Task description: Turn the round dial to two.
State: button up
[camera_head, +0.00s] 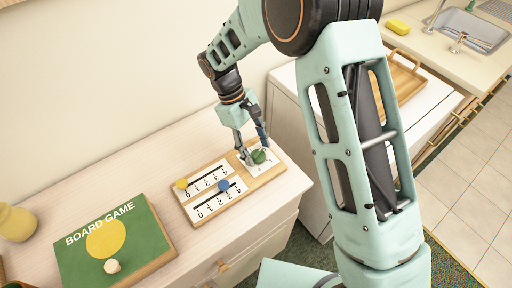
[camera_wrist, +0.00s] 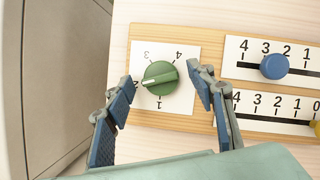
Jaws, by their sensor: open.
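The round green dial (camera_wrist: 160,78) sits on a white plate at one end of a wooden board (camera_wrist: 150,35). Numerals 3, 4 and 1 show around it. The spot left of it is partly covered by a fingertip. A white pointer mark on the dial points left, towards that spot. My gripper (camera_wrist: 161,82) is open, with one finger on each side of the dial and a gap on both sides. In the head view my gripper (camera_head: 251,150) is down over the dial (camera_head: 258,156).
Beside the dial, the board carries two slider scales with a blue knob (camera_wrist: 274,67) and a yellow knob (camera_wrist: 316,127). In the head view a green board game box (camera_head: 135,222) lies left of the board on the pale cabinet top. A wooden tray (camera_head: 400,80) stands to the right.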

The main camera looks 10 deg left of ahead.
jog(key=shift+r, duration=0.1)
jog(key=v, duration=1.1)
jog(key=shift+a+r, duration=0.2)
jog(key=shift+r, duration=0.15)
jog(key=shift+r, duration=0.1)
